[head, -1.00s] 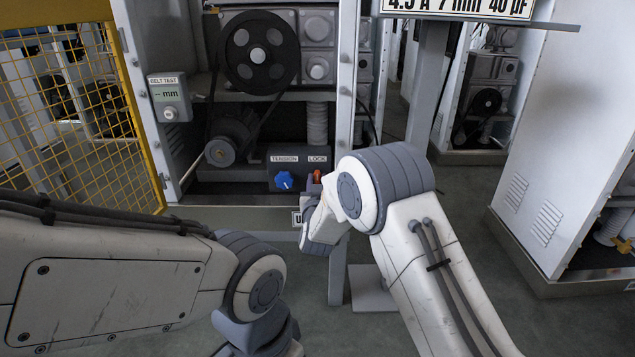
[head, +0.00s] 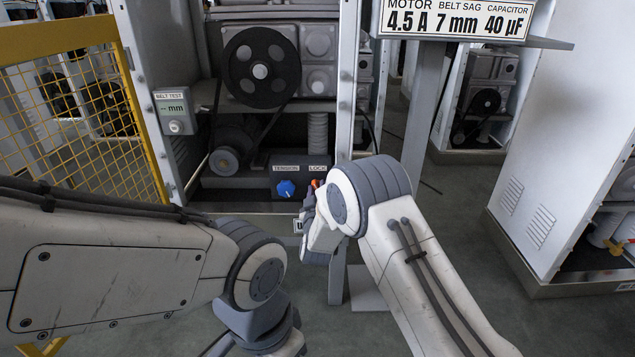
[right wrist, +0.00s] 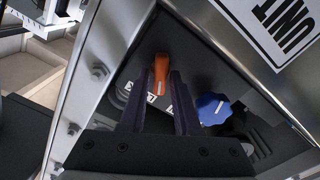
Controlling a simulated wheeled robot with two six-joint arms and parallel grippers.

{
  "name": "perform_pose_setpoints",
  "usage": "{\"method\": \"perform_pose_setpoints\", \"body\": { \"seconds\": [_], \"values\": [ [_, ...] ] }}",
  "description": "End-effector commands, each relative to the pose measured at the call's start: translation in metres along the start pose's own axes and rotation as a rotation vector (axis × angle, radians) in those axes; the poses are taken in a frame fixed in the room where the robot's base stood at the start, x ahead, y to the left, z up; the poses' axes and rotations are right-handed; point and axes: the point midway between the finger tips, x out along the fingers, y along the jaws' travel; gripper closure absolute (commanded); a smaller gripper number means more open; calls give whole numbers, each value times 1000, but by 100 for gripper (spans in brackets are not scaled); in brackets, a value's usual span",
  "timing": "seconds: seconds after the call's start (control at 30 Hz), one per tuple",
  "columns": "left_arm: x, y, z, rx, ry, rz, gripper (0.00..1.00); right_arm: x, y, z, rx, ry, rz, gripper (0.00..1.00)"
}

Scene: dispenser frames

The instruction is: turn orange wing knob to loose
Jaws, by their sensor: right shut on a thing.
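The orange wing knob (head: 315,183) sits under the LOCK label on the dark box low in the open cabinet, partly hidden by my right arm. In the right wrist view the orange wing knob (right wrist: 160,73) stands between the fingertips of my right gripper (right wrist: 160,88), which is shut on it. In the head view my right gripper (head: 309,204) is largely hidden by its own wrist. My left arm comes in from the left; its gripper is outside the frame.
A blue knob (head: 286,188) sits just left, under TENSION; it also shows in the right wrist view (right wrist: 213,108). A BELT TEST meter (head: 175,112) hangs on the cabinet's left post. A yellow mesh guard (head: 85,110) stands at left. A sign (head: 457,19) stands upper right.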

Motion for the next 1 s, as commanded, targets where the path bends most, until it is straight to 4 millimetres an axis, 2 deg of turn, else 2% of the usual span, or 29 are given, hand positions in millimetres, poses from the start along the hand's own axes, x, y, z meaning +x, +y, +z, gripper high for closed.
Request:
{"method": "perform_pose_setpoints", "body": {
  "seconds": [0.03,0.4,1.0],
  "values": [
    [-10,1,0,0,0,0,50,-1,2,-2,-45,-5,0,100],
    [-41,3,-2,0,0,0,50,-1,0,0,-396,-6,0,100],
    [-74,5,-4,0,0,0,50,-1,-2,3,-905,-6,0,100]
  ]
}}
